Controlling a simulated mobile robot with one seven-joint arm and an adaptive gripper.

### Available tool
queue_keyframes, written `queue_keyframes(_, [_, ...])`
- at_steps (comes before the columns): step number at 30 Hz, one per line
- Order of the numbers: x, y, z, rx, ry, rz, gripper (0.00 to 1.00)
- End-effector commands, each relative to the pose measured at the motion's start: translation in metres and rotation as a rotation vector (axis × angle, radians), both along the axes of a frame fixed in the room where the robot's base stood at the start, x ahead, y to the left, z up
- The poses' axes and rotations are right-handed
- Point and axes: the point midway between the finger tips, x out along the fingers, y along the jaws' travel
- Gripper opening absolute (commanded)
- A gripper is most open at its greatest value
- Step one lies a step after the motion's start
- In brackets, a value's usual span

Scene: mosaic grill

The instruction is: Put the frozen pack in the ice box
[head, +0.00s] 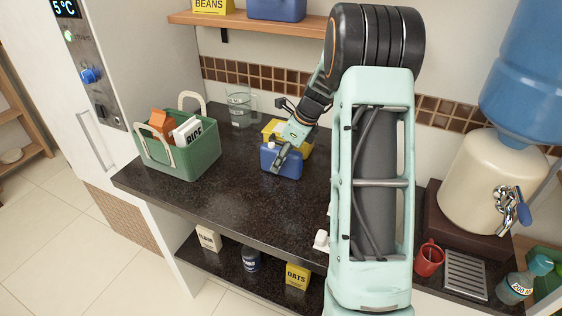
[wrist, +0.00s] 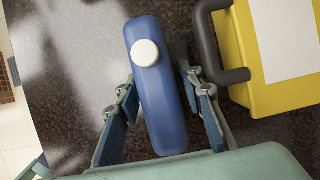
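A blue pack (head: 283,168) with a white cap stands on the dark counter; it is probably the frozen pack. In the wrist view the blue pack (wrist: 160,100) is upright between the fingers of my gripper (wrist: 158,80). The fingers are spread on either side of it, with gaps showing, so my gripper is open. In the head view my gripper (head: 280,158) is down at the pack and hides part of it. A yellow box (wrist: 255,70) with a dark handle stands close on the right; in the head view the yellow box (head: 300,136) is behind the pack. I cannot tell whether it is the ice box.
A green basket (head: 190,160) with cartons stands left on the counter (head: 235,190). A clear jug (head: 239,108) is at the back. A blue container (head: 276,9) stands on the upper shelf. A water dispenser (head: 490,180) and red mug (head: 429,260) are on the right.

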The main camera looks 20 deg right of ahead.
Motion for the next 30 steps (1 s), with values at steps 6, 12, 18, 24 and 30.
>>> queue_keyframes(6, [0.0000, 0.0003, -0.0027, 0.000, 0.000, 0.000, 0.35])
queue_keyframes(12, [-0.0001, 0.0000, -0.0030, 0.000, 0.000, 0.000, 0.35])
queue_keyframes(18, [-0.0001, -0.0001, -0.0029, 0.000, 0.000, 0.000, 0.17])
queue_keyframes(24, [-0.0002, -0.0002, -0.0028, 0.000, 0.000, 0.000, 0.00])
queue_keyframes(30, [0.0004, -0.0003, -0.0018, 0.000, -0.001, 0.000, 0.00])
